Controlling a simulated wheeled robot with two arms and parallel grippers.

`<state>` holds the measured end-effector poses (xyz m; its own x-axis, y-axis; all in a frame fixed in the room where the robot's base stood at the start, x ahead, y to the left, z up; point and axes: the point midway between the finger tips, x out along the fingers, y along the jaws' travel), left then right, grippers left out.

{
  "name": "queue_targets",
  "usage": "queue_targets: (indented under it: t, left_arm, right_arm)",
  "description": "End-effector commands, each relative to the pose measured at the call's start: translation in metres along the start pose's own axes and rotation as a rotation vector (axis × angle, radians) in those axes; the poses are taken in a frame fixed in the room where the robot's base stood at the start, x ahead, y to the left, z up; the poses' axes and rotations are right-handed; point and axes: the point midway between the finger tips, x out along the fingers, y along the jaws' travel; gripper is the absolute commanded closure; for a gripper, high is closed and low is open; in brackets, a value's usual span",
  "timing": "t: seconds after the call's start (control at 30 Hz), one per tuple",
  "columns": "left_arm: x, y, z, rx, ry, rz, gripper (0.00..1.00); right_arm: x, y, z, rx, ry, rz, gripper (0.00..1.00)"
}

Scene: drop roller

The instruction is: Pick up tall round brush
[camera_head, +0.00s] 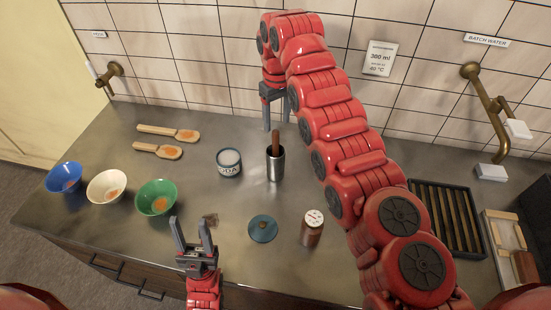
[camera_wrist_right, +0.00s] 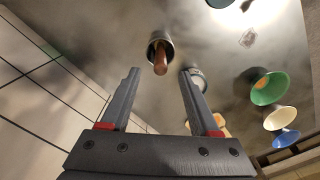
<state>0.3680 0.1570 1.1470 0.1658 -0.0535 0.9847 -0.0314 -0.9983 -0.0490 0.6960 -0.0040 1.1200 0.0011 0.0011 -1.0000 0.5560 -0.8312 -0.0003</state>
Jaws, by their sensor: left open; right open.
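A brown rounded handle (camera_head: 275,141), likely the tall round brush, stands upright in a dark metal cup (camera_head: 276,168) near the middle of the counter. Its lower end is hidden in the cup. My right gripper (camera_head: 276,126) is open and empty, fingers pointing down, above and behind the cup by the tiled wall. In the right wrist view, the handle (camera_wrist_right: 160,62) and the cup (camera_wrist_right: 153,44) show beyond the open fingertips (camera_wrist_right: 158,72), apart from them. My left gripper (camera_head: 189,220) is open and empty over the counter's front.
A labelled tin (camera_head: 229,170) stands just left of the cup. Blue (camera_head: 64,184), cream (camera_head: 106,193) and green bowls (camera_head: 156,204) and wooden scoops (camera_head: 158,151) lie left. A blue lid (camera_head: 263,228) and brown shaker (camera_head: 311,235) are in front. A dark slotted tray (camera_head: 447,215) is right.

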Motion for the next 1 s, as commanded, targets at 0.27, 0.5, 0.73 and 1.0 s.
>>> queue_targets:
  t: [0.27, 0.5, 0.73, 1.0]
  left_arm:
    - [0.019, -0.001, -0.003, 0.0, 0.001, 0.0, 0.5]
    - [0.032, -0.002, -0.005, 0.0, 0.001, 0.0, 0.5]
    - [0.05, -0.003, -0.009, 0.0, 0.001, 0.0, 0.5]
    - [0.053, -0.003, -0.009, 0.0, 0.0, 0.0, 0.5]
  right_arm:
    - [0.034, -0.001, 0.001, 0.0, -0.005, -0.002, 0.38]
    - [0.046, -0.001, -0.001, 0.0, -0.005, -0.001, 0.38]
    - [0.076, -0.002, -0.004, 0.0, -0.008, -0.002, 0.38]
    - [0.093, -0.001, -0.005, 0.001, -0.002, 0.0, 0.38]
